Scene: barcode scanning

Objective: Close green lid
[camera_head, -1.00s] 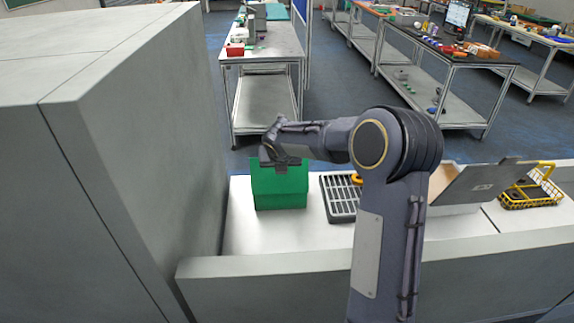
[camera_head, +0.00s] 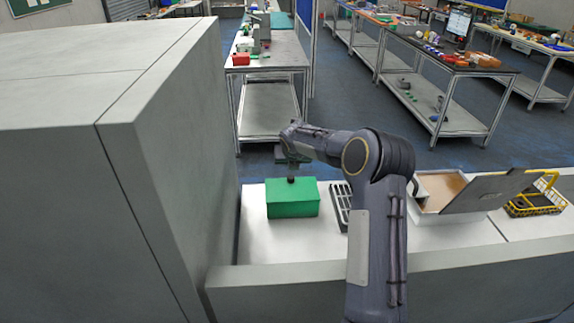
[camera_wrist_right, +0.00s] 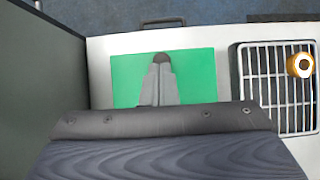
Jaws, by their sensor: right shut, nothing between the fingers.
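The green box (camera_head: 292,205) stands on the white worktop, and its green lid (camera_head: 305,188) lies flat over the top. In the right wrist view the green lid (camera_wrist_right: 198,75) fills the middle as a flat rectangle. My right gripper (camera_head: 291,180) points down over the lid, its fingertips at or just above the surface; contact is hard to tell. In the right wrist view its two fingers (camera_wrist_right: 164,62) are together with nothing between them. My left gripper is not in view.
A dark slotted tray (camera_head: 341,205) stands right of the box, with a brass-coloured round part (camera_wrist_right: 300,65) on it. An open white box (camera_head: 437,190) and a yellow wire basket (camera_head: 540,197) are farther right. A tall grey wall (camera_head: 170,170) borders the left.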

